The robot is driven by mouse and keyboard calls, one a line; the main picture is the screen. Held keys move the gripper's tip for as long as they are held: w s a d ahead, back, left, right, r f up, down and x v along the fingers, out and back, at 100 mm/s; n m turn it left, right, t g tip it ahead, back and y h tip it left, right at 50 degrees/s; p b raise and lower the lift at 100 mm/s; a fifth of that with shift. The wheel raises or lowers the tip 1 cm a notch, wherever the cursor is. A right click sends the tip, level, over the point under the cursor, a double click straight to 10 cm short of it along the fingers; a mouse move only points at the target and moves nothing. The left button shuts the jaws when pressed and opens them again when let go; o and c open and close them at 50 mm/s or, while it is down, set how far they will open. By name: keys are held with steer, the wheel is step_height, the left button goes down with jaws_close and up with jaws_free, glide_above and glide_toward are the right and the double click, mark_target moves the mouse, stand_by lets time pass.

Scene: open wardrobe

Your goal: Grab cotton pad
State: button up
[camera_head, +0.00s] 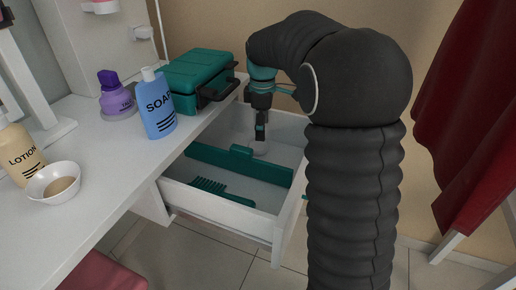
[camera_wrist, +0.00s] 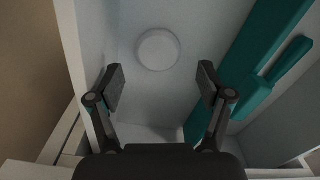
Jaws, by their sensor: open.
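The cotton pad (camera_wrist: 158,50) is a round white disc lying flat on the drawer floor in the wrist view. In the head view it shows as a pale patch (camera_head: 261,148) just below my gripper. My gripper (camera_head: 261,137) points down into the back compartment of the open white drawer (camera_head: 222,207). In the wrist view my gripper (camera_wrist: 160,80) is open and empty, with its fingers apart on either side of the pad's line. The pad lies a little beyond the fingertips in that view. I cannot tell the height left between fingertips and pad.
A teal divider (camera_head: 220,164) crosses the drawer, with a teal comb (camera_head: 210,186) in front of it. A green case (camera_head: 195,75), blue soap bottle (camera_head: 158,108), purple bottle (camera_head: 114,97), lotion bottle (camera_head: 18,152) and bowl (camera_head: 42,188) stand on the white tabletop.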

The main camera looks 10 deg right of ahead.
mark_target(260, 145)
steer(key=shift+w+a+f, duration=0.15)
steer(key=shift+f, duration=1.5)
steer(key=shift+w+a+f, duration=0.1)
steer(key=shift+f, duration=1.55)
steer(key=c, duration=0.5)
